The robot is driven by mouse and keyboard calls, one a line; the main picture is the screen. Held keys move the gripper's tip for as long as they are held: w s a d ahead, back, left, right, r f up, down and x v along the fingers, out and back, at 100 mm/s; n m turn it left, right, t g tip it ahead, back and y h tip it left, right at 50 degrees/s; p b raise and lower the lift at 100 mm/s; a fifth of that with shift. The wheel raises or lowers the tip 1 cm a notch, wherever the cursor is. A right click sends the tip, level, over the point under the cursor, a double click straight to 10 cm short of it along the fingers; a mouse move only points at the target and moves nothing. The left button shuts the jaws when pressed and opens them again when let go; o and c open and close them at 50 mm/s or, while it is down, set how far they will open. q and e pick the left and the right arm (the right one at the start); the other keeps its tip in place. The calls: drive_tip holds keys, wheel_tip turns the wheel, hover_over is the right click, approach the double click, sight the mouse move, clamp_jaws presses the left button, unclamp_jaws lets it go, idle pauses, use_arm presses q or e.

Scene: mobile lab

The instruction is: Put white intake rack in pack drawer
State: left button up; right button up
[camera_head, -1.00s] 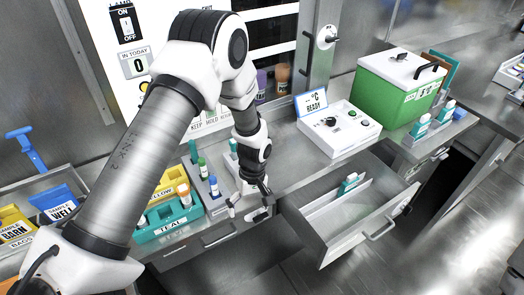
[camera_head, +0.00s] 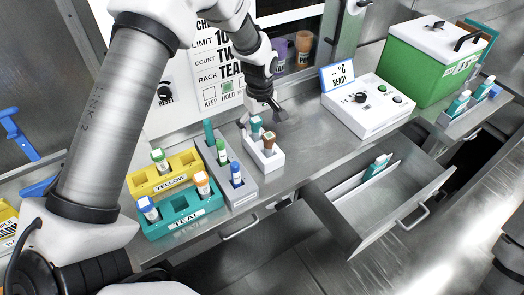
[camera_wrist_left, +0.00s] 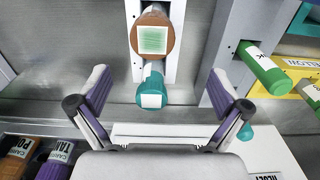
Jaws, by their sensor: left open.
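The white intake rack (camera_head: 266,170) stands on the steel counter, holding a teal-capped tube (camera_head: 256,124) and a brown-capped tube (camera_head: 269,141). My left gripper (camera_head: 262,115) is open just behind and above the rack in the head view. In the left wrist view, the white rack (camera_wrist_left: 179,15) reaches in from the top, with its brown and teal caps in line between the open fingers (camera_wrist_left: 158,78); no grip on it shows. My right gripper is out of view.
A grey rack (camera_head: 243,192) with several tubes stands close left of the white rack. Yellow (camera_head: 170,172) and teal (camera_head: 180,222) racks are further left. A white control box (camera_head: 368,108) and a green cooler (camera_head: 410,75) stand behind the drawer. Counter right of the white rack is clear.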

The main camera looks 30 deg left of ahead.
sight(262, 144)
use_arm(q)
drive_tip(key=f, duration=0.1)
drive_tip(key=w+f, duration=0.1)
drive_tip(key=f, duration=0.1)
drive_tip(key=shift+a+f+p, duration=0.1)
drive_tip(key=shift+p, duration=0.25)
drive_tip(key=f, duration=0.1)
drive_tip(key=f+p, duration=0.1)
drive_tip(key=f, duration=0.1)
drive_tip(key=shift+s+d+f, duration=0.3)
drive_tip(key=shift+f, duration=0.35)
drive_tip(key=shift+w+f, duration=0.2)
drive_tip(key=shift+s+r, duration=0.1)
drive_tip(key=shift+r, duration=0.05)
drive_tip(key=c, duration=1.2)
drive_tip(key=shift+c, duration=0.8)
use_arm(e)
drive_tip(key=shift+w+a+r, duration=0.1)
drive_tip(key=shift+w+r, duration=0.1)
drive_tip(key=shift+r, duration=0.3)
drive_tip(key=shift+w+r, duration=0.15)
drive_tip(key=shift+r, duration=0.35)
